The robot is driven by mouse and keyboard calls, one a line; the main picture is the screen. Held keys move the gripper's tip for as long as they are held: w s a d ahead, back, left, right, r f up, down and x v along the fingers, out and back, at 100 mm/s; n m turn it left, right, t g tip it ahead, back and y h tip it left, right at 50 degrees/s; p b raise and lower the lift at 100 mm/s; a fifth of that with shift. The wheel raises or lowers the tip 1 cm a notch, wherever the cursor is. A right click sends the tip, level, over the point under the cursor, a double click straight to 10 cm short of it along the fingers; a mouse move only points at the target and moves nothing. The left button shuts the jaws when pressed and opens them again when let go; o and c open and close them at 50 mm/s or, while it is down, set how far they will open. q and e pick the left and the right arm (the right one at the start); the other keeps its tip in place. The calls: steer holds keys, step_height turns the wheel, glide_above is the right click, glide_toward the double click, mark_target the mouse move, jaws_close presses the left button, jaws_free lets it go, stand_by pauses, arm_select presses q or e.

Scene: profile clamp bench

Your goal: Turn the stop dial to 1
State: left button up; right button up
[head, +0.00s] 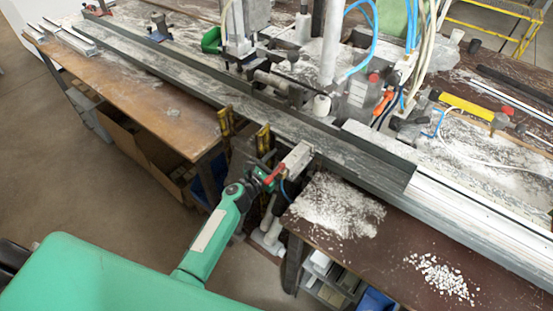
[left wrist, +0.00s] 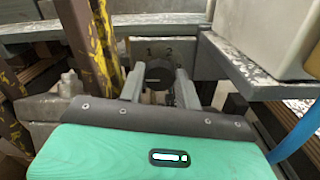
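The stop dial (left wrist: 160,75) is a dark round knob on a grey plate in the left wrist view. Numbers, including 1 and 2, are marked above it. A short pale mark shows on the left part of its face; its exact setting is hard to read. My left gripper (left wrist: 159,73) has its fingers apart, one on each side of the dial, with small gaps seeming to show. In the head view my left gripper (head: 268,178) is at the bench's front edge, below the rail. The dial cannot be made out there. My right gripper is not in view.
Yellow-black posts (head: 225,122) stand just left of the gripper; one looms close in the left wrist view (left wrist: 98,45). A grey block (head: 297,157) is just to the right. A long metal rail (head: 200,85) crosses the bench. Pale chips (head: 440,277) lie at the right.

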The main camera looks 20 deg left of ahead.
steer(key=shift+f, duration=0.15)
arm_select(q)
steer(key=shift+f+m+b, duration=0.2)
steer(key=shift+m+b, duration=0.95)
steer(key=shift+m, duration=0.05)
steer(key=m+b, duration=0.2)
steer(key=m, duration=0.1)
steer(key=shift+m+b, duration=0.3)
steer(key=m+b, duration=0.1)
steer(key=m, duration=0.1)
steer(key=shift+m, duration=0.3)
steer(key=shift+d+m+b, duration=0.1)
steer(key=shift+m+b, duration=0.8)
steer(key=shift+m, duration=0.7)
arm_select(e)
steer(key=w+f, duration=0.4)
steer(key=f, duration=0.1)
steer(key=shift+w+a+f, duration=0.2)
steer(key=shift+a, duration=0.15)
arm_select(q)
steer(key=shift+r, duration=0.1)
steer(key=o, duration=0.7)
steer(key=shift+s, duration=0.15)
